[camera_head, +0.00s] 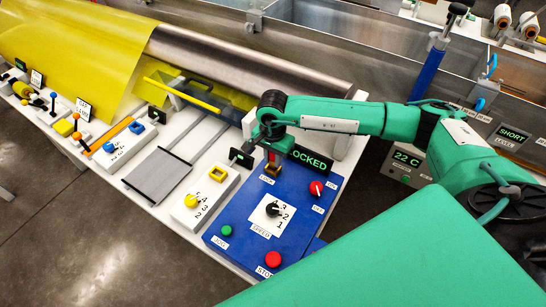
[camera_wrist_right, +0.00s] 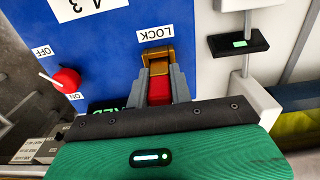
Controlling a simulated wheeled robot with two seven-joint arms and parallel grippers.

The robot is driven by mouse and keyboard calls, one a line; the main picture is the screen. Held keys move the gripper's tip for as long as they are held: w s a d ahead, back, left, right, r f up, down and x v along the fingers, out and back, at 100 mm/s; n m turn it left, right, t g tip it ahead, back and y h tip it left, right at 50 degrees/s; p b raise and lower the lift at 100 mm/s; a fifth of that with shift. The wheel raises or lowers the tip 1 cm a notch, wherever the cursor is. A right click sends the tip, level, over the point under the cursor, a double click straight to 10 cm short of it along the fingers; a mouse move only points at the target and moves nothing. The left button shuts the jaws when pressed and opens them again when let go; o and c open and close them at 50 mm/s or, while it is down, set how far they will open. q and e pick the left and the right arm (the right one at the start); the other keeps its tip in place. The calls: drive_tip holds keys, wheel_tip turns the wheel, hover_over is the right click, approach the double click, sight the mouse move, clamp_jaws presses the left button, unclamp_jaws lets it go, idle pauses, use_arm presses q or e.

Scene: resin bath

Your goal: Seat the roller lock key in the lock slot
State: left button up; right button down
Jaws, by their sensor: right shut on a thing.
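The roller lock key shows as a red block (camera_wrist_right: 159,91) between the fingers of my right gripper (camera_wrist_right: 158,80) in the wrist view. In the head view the gripper (camera_head: 271,159) points down at the far end of the blue control panel. The brass-coloured lock slot (camera_wrist_right: 156,53) is directly in front of the fingertips, beside the LOCK label; it also shows in the head view (camera_head: 271,170). The key's lower end meets or overlaps the brass part; I cannot tell how deep it sits. My left gripper is not in view.
The blue panel (camera_head: 240,220) carries a red OFF/ON knob (camera_head: 316,188), a speed dial (camera_head: 272,209), a green button (camera_head: 227,230) and a red button (camera_head: 273,259). A display reading "OCKED" (camera_head: 312,160), partly covered, stands behind.

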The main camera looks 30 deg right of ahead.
drive_tip(key=shift+f, duration=0.55)
drive_tip(key=c, duration=1.3)
unclamp_jaws()
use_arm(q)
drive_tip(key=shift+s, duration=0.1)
use_arm(e)
drive_tip(key=shift+o, duration=0.2)
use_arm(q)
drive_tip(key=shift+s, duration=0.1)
